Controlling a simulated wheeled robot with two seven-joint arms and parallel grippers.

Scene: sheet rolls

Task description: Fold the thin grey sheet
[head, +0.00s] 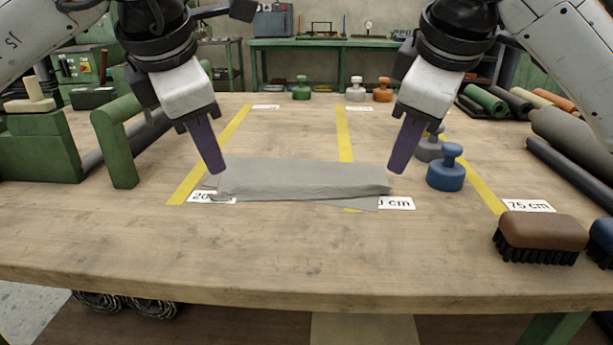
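The thin grey sheet (300,179) lies in the middle of the wooden table as a long, flat, folded strip with a rumpled front edge. A slim part of a lower layer sticks out at its front right, and a small crumpled bit shows at its front left. My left gripper (221,170) points down at the sheet's left end. My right gripper (395,172) points down at its right end. Both are seen edge-on with one finger visible, so I cannot tell whether they are open or grip the sheet's edges.
A blue knobbed weight (446,170) and a grey one (429,149) stand right of my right gripper. A brown brush (541,238) lies at the front right. A green stand (117,148) is at left, and several rolls lie at right. The table front is clear.

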